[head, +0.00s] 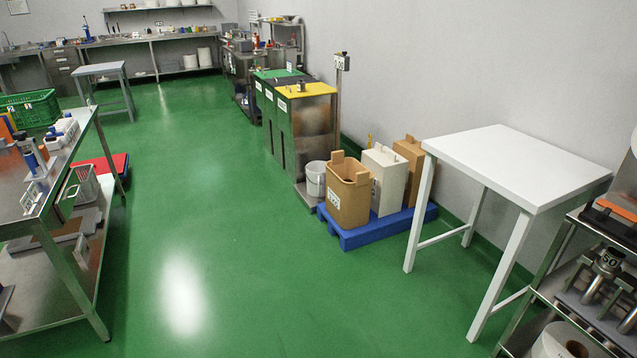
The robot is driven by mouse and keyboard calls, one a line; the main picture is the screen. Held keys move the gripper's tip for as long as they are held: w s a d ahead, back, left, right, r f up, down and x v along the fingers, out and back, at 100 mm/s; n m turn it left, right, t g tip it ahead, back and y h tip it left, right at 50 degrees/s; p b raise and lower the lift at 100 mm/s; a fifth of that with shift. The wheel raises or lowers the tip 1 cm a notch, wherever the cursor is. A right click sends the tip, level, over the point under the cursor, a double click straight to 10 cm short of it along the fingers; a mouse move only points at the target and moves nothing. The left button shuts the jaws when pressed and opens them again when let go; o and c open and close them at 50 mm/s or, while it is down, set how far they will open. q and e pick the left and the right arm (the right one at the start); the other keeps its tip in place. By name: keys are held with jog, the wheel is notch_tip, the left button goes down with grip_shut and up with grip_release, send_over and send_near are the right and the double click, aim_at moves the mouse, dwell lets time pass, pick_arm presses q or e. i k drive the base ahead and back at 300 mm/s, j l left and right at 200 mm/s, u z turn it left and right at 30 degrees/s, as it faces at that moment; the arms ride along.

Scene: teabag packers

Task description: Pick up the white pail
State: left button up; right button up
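Neither of my grippers shows in the head view.
A white table (520,165) and a metal rack (575,290) stand at the right. A steel bench (75,262) is at the left. The green floor (200,220) between is clear.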

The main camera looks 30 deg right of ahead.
aim_at(316, 171)
jog(key=i+z, duration=0.2)
jog(key=i, duration=4.8)
jog(key=i+j+z, duration=0.1)
jog(key=i+z, duration=0.3)
jog(key=i+j+z, duration=0.25)
jog(key=i+z, duration=0.15)
jog(key=i, duration=0.15)
jog(key=i+j+z, duration=0.4)
jog(key=i+l, duration=0.05)
